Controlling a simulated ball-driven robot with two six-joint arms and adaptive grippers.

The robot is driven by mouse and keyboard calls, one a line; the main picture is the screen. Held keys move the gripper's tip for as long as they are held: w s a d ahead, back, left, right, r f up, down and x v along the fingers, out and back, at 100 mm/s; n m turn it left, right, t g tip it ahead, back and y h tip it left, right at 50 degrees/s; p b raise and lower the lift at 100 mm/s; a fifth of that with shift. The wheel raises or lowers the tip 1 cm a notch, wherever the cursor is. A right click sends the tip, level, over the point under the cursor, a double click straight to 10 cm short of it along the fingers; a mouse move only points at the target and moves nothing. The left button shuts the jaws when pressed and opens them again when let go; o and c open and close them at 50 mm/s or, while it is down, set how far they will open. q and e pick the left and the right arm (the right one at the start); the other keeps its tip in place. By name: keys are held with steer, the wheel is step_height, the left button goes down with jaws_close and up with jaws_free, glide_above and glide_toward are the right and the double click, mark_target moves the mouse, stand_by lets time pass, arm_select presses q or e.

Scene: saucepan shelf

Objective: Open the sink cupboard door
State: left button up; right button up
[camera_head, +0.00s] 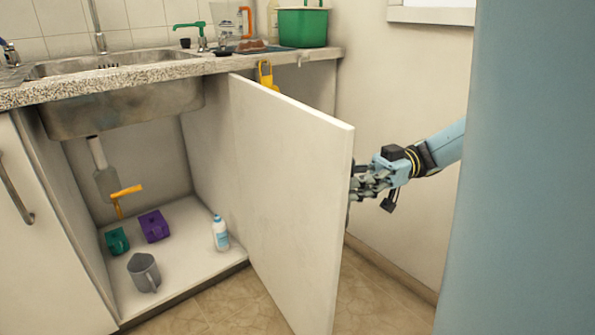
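The sink cupboard door (285,180) is white and stands wide open, swung out to the right of the cupboard. Its inner face is toward me. The cupboard interior (195,215) is exposed under the steel sink (125,108). My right gripper (358,187) is at the door's free edge on its outer side. The door hides part of its fingers, and I cannot tell whether they grip a handle there. My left gripper is not in view.
Inside the cupboard stand a grey jug (144,271), a purple container (154,226), a green mug (117,241) and a white bottle (220,233). A green tub (302,27) is on the worktop. The right wall (405,90) is close behind my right gripper.

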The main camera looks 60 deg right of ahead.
steer(key=shift+d, duration=0.1)
steer(key=v, duration=0.7)
steer(key=shift+s, duration=0.2)
steer(key=shift+d+f, duration=0.1)
